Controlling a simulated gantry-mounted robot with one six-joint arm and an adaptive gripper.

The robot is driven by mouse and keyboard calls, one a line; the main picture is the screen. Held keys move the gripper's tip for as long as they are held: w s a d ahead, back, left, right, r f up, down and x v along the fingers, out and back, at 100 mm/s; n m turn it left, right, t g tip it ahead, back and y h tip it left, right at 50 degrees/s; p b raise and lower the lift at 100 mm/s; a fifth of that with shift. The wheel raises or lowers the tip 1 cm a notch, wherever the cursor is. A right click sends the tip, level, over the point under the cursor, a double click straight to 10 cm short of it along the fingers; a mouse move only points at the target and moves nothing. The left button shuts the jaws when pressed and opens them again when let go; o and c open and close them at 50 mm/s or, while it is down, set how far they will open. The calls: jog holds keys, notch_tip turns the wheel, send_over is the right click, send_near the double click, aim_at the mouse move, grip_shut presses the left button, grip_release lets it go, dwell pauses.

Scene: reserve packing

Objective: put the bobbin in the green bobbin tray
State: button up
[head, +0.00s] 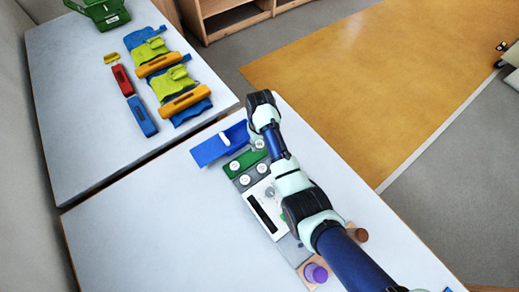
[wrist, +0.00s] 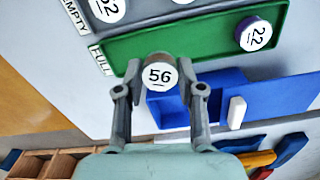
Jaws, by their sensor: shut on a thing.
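My gripper (wrist: 159,68) is shut on a brown bobbin (wrist: 158,56) with a white end marked 56. The green bobbin tray (wrist: 205,36), labelled FULL, lies beyond it in the wrist view. The bobbin overlaps the tray's lower edge towards the FULL end; I cannot tell its height above the tray. A dark bobbin marked 22 (wrist: 255,34) sits at the tray's other end. In the head view the green tray (head: 246,158) lies left of my arm, which hides my fingers there.
A grey tray labelled EMPTY (wrist: 140,18) adjoins the green one and holds bobbins. A blue open holder (head: 218,146) stands beside the green tray. A purple bobbin (head: 315,273) stands near my arm. The table's left part is clear.

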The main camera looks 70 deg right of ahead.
aim_at(259, 152)
jog(key=shift+f+b, duration=0.65)
jog(key=shift+f, duration=1.45)
jog(key=shift+f, duration=0.15)
jog(key=o, duration=0.8)
jog(key=shift+o, duration=0.2)
notch_tip(259, 152, up, 12)
jog(key=p, duration=0.3)
jog(key=shift+p, duration=0.35)
